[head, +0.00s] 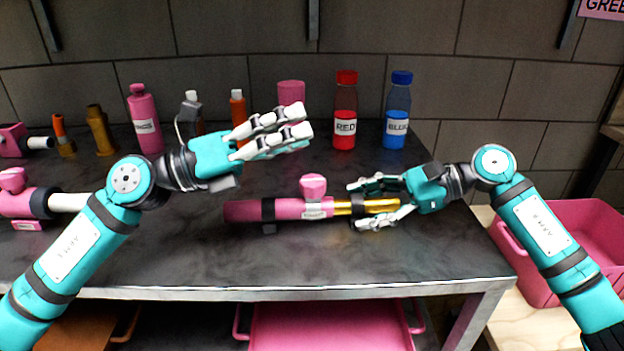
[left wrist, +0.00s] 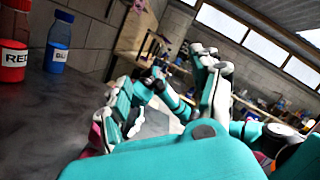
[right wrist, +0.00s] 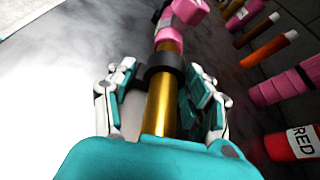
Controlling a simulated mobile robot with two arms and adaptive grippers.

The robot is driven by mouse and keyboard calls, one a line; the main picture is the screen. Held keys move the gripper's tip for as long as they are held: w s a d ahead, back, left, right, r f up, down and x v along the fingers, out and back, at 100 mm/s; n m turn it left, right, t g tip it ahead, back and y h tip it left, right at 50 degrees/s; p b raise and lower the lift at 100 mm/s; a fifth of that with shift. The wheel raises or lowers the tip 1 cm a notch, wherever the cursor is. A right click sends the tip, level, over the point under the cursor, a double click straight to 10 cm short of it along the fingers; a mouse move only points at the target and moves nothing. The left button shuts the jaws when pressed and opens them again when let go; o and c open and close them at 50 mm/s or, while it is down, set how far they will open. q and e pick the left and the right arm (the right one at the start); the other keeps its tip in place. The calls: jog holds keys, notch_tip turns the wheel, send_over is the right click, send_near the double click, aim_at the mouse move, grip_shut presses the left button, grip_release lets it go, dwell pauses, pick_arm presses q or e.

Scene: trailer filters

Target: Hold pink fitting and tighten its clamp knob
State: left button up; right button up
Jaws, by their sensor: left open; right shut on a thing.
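The pink fitting (head: 240,210) lies along the dark table, with a label and dark bands around it. Its pink clamp knob (head: 313,186) stands on top; the knob also shows in the right wrist view (right wrist: 190,11). A brass tube (head: 343,207) extends from the fitting's right end. My right gripper (head: 366,203) is shut around this tube, with a finger on each side in the right wrist view (right wrist: 160,95). My left gripper (head: 306,124) is open and empty, above and behind the knob and apart from it. The knob is not visible in the left wrist view.
Red (head: 345,128) and blue (head: 396,128) bottles stand behind, beside a pink cylinder (head: 291,92). More bottles and brass fittings stand at back left. Another pink fitting (head: 14,204) lies left. A pink bin (head: 572,215) is beyond the table's right edge.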

pick_arm(q)
notch_tip(320, 180, down, 3)
jog(key=a+m+g+y, duration=0.1)
jog(key=a+m+y, duration=0.2)
jog(key=m, duration=0.2)
jog(key=m+y, duration=0.3)
jog(key=y, duration=0.1)
send_near(310, 180)
jog(key=x, duration=1)
jog(key=shift+d, duration=0.2)
jog(key=c, duration=1.2)
